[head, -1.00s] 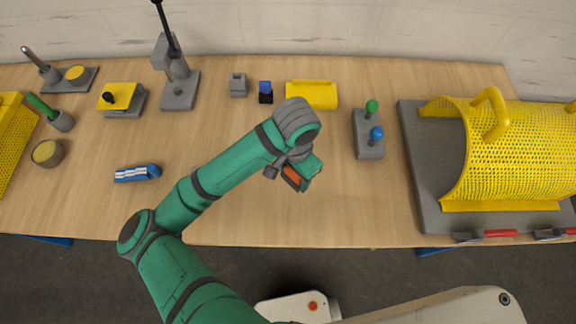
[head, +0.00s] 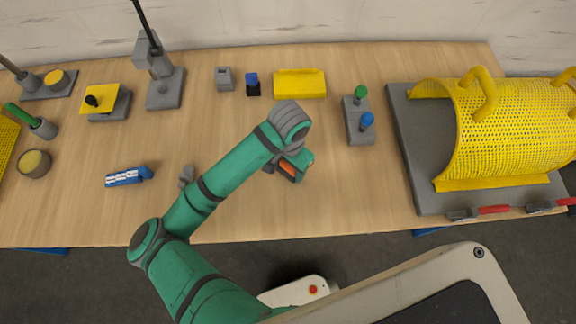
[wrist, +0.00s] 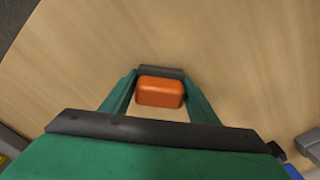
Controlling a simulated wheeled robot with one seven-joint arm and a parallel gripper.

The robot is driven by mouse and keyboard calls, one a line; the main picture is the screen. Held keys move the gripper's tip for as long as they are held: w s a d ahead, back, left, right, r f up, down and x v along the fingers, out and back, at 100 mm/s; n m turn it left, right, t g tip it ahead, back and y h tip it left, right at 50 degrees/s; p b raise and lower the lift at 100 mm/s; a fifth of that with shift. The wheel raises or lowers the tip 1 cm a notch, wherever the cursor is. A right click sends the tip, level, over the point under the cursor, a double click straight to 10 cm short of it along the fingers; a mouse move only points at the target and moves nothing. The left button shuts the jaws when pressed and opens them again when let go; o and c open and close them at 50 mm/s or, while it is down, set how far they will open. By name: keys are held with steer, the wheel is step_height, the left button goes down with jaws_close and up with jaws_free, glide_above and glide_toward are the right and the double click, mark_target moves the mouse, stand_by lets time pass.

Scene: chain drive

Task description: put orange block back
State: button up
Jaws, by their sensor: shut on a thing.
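The orange block (wrist: 160,92) sits between the two green fingers of my gripper (wrist: 160,98) in the wrist view, with bare wood around it. In the head view the orange block (head: 288,168) shows as a small patch under my gripper (head: 290,170), over the middle of the table near its front half. My gripper is shut on the block. My arm hides part of the block and table, and I cannot tell its exact height above the wood.
A yellow tray (head: 300,84) and a small block with a blue top (head: 253,84) stand behind my gripper. A grey base with green and blue knobs (head: 359,128) is to the right, then a yellow mesh guard (head: 520,125). A blue-and-white item (head: 128,177) lies left.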

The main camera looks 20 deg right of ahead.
steer(key=o, duration=1)
steer(key=shift+d, duration=0.1)
step_height(320, 180, up, 12)
steer(key=shift+w+r, duration=0.1)
steer(key=shift+r, duration=0.05)
